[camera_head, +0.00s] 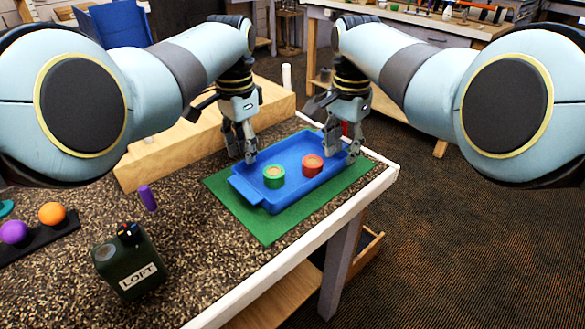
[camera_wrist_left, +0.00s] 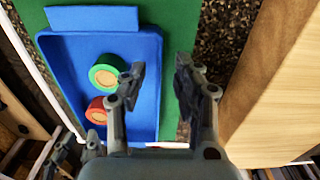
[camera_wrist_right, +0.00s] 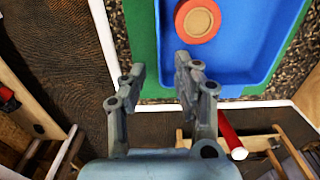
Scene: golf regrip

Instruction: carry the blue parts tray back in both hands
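The blue parts tray (camera_head: 290,195) lies on a green mat (camera_head: 240,222) near the table's corner. A green ring-shaped part (camera_head: 274,176) and a red one (camera_head: 312,165) sit in it. My left gripper (camera_head: 243,150) is at the tray's far-left long side. In the left wrist view it (camera_wrist_left: 160,68) is open, one finger over the tray's inside and one outside, with the wall between. My right gripper (camera_head: 342,148) is by the far-right end. In the right wrist view it (camera_wrist_right: 160,65) is open, its fingers on either side of the tray's edge. Contact cannot be told.
A wooden block (camera_head: 200,135) lies behind the left gripper. A dark green LOFT can (camera_head: 130,262), a purple peg (camera_head: 148,197) and a black rack (camera_head: 40,238) with purple and orange balls stand to the left. The table's white edge (camera_head: 330,228) runs close to the mat.

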